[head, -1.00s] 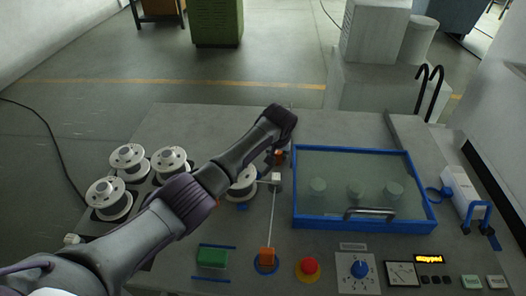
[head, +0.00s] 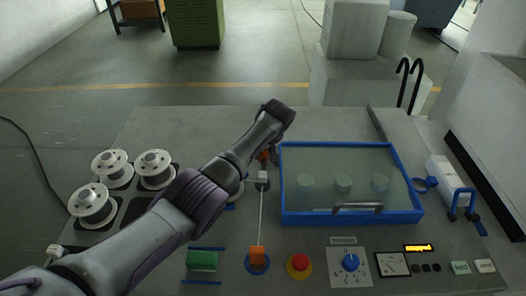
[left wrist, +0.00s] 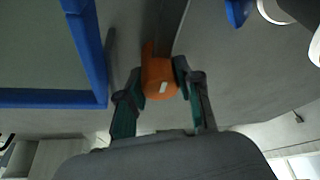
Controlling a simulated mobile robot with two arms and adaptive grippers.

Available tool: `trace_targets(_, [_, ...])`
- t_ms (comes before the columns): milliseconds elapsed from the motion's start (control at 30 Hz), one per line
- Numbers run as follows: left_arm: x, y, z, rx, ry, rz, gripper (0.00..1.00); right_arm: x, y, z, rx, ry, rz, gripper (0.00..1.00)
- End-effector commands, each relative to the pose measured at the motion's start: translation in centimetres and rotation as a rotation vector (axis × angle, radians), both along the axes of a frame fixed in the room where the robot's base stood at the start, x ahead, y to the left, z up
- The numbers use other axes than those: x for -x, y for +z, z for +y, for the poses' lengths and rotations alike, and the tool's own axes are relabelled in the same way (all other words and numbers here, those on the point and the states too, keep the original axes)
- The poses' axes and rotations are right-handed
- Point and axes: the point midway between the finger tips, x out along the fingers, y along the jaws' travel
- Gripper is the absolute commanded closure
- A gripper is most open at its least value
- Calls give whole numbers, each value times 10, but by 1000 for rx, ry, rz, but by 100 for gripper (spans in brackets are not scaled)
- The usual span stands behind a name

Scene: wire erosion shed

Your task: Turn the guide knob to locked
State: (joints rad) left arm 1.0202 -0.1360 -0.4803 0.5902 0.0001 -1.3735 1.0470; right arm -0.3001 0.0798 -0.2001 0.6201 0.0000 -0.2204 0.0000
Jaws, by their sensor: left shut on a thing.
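An orange knob with a small white mark (left wrist: 160,80) sits between the green-padded fingers of my left gripper (left wrist: 159,76) in the left wrist view. The fingers touch it on both sides and are shut on it. In the head view a little of the orange knob (head: 264,156) shows left of the blue-framed case. My left gripper (head: 274,152) reaches down there from the wrist, mostly hidden by my arm. Which way the knob is turned is hard to read. My right gripper is in neither view.
The blue-framed glass case (head: 352,219) stands close on the right of the knob. Several white spools (head: 92,204) stand at left. A red button (head: 299,264) and blue dial (head: 350,262) are nearby.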

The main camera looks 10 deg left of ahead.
Motion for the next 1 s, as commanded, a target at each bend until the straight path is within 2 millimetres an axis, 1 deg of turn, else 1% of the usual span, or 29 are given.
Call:
trace_targets(267, [-1, 2, 0, 2, 3, -5, 100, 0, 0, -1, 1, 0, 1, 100])
trace_targets(300, [-1, 2, 0, 2, 3, -5, 62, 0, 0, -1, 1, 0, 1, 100])
trace_targets(433, [-1, 2, 0, 1, 2, -3, 40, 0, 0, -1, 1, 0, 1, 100])
trace_targets(767, [0, 2, 0, 1, 1, -1, 40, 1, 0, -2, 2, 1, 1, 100])
trace_targets(867, [1, 7, -2, 2, 0, -3, 40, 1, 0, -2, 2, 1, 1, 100])
trace_targets(1000, [6, 22, -5, 3, 0, -3, 40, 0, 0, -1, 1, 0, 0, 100])
